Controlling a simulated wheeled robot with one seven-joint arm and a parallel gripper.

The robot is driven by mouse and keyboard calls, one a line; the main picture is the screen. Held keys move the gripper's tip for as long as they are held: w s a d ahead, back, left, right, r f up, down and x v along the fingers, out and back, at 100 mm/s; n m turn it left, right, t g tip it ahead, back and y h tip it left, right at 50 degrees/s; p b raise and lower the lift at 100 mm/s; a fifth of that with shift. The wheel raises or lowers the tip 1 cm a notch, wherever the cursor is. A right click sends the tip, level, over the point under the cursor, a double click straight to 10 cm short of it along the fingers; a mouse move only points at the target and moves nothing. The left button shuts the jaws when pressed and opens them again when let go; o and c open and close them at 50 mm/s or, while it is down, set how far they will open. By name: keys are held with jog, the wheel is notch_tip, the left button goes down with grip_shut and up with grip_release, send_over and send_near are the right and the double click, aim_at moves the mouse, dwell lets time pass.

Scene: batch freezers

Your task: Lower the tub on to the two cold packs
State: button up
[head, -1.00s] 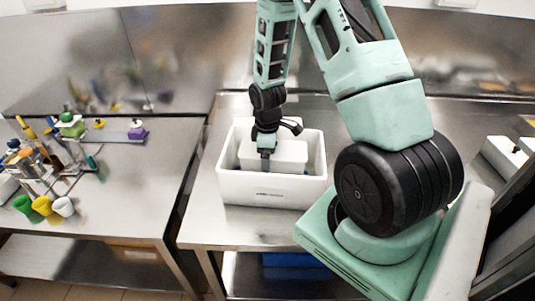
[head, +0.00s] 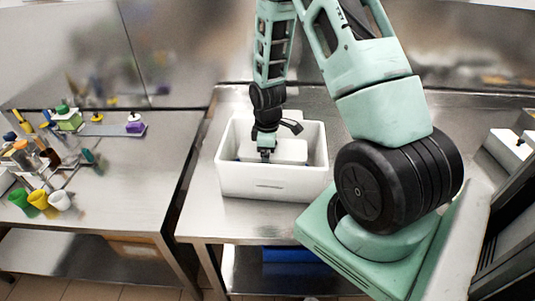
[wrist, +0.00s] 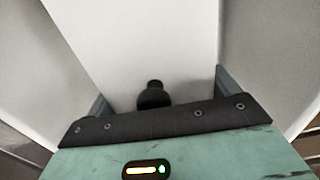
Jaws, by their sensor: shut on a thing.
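A white tub (head: 291,151) with a flat lid is inside a white open-topped box (head: 250,185) on the steel table. My gripper (head: 265,155) is shut on the black knob of the tub's lid, pointing down into the box. In the wrist view the black knob (wrist: 154,96) stands between the jaws, with the white lid (wrist: 140,45) filling the middle. The cold packs are mostly hidden under and behind the tub. The front wall of the box hides the tub's lower part, so I cannot tell whether it touches them.
The left table holds several bottles, green, yellow and white cups (head: 59,200), and a purple item (head: 136,124). A blue bin (head: 290,254) is under the box's table. Another white container (head: 508,147) stands at far right. Box walls are close around the tub.

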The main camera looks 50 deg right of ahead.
jog(key=shift+f+b, duration=0.3)
jog(key=shift+f, duration=0.2)
jog(key=o, duration=1.3)
jog(key=shift+c, duration=0.2)
jog(key=shift+r, duration=0.15)
notch_tip(320, 180, up, 16)
jog(key=p, duration=1.3)
